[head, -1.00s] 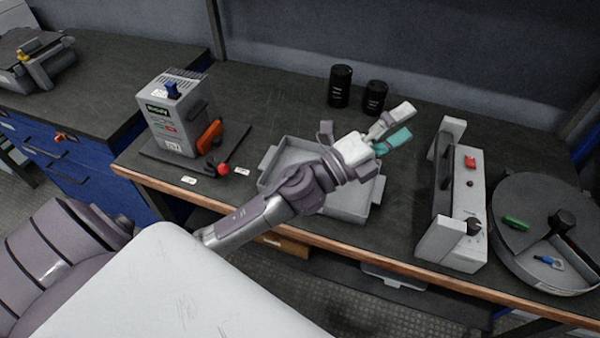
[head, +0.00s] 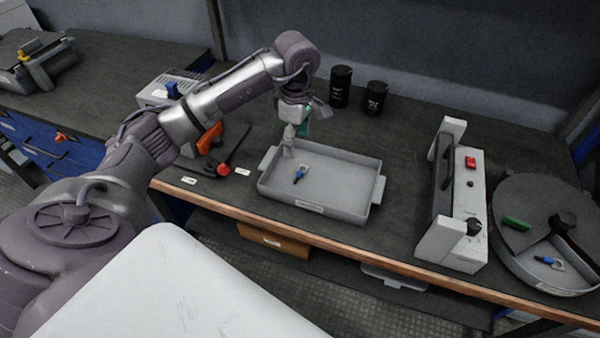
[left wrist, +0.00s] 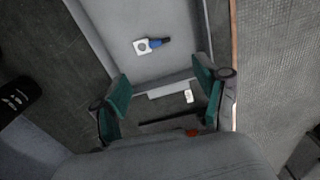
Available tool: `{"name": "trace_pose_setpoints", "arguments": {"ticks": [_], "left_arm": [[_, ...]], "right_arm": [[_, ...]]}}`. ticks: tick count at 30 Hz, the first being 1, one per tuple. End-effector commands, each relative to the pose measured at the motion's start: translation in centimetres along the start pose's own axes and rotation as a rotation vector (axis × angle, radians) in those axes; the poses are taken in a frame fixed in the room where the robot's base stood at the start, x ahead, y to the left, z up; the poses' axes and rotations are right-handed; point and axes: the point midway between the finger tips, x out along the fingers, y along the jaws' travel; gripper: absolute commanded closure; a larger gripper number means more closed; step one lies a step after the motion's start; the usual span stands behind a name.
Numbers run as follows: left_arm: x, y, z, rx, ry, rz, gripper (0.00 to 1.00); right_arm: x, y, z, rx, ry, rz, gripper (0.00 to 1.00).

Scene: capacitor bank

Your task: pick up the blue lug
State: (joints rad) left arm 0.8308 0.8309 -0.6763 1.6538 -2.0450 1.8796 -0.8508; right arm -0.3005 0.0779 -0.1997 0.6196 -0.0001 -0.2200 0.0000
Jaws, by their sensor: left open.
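A blue lug (head: 299,174) with a pale metal ring end lies flat in the left part of the grey tray (head: 345,212). It also shows in the left wrist view (left wrist: 152,45), beyond the fingertips. Another blue lug (head: 548,262) lies on the round grey dish at the far right. My left gripper (head: 291,140) points down over the tray's left back corner, empty and apart from the lug. In the left wrist view its teal-padded fingers (left wrist: 160,80) are spread wide. My right gripper is not in view.
Two black canisters (head: 340,86) stand behind the tray. A grey device with a red button (head: 470,162) stands right of it. The round dish (head: 510,190) also holds a green piece (head: 515,222). A grey box (head: 165,92) with an orange-handled tool (head: 209,138) is left.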

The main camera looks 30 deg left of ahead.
Motion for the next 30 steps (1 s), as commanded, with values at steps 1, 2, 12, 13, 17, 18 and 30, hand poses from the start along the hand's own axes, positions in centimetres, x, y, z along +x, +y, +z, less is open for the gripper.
{"name": "trace_pose_setpoints", "arguments": {"ticks": [1, 2, 12, 13, 17, 18, 30], "left_arm": [[1.3, -0.2, 0.0, 0.001, 0.000, -0.008, 0.27], [1.9, -0.2, 0.1, -0.001, -0.001, -0.007, 0.27], [6.4, -0.1, 0.2, 0.000, -0.005, -0.001, 0.27], [6.6, -0.1, 0.2, 0.000, -0.006, -0.001, 0.27], [7.9, -0.2, 0.5, 0.001, -0.006, -0.006, 0.27], [8.5, -0.1, 0.6, 0.000, -0.006, -0.006, 0.27], [11.8, 0.0, 0.8, 0.000, -0.006, 0.000, 0.27]], "right_arm": [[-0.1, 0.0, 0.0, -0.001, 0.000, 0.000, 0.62], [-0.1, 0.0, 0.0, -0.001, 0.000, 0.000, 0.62], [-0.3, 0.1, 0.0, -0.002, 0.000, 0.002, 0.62], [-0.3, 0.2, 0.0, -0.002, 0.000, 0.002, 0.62], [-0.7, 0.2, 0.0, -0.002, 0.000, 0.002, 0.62], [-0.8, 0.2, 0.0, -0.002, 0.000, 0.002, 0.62], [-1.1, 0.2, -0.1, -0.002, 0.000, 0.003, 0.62]]}}
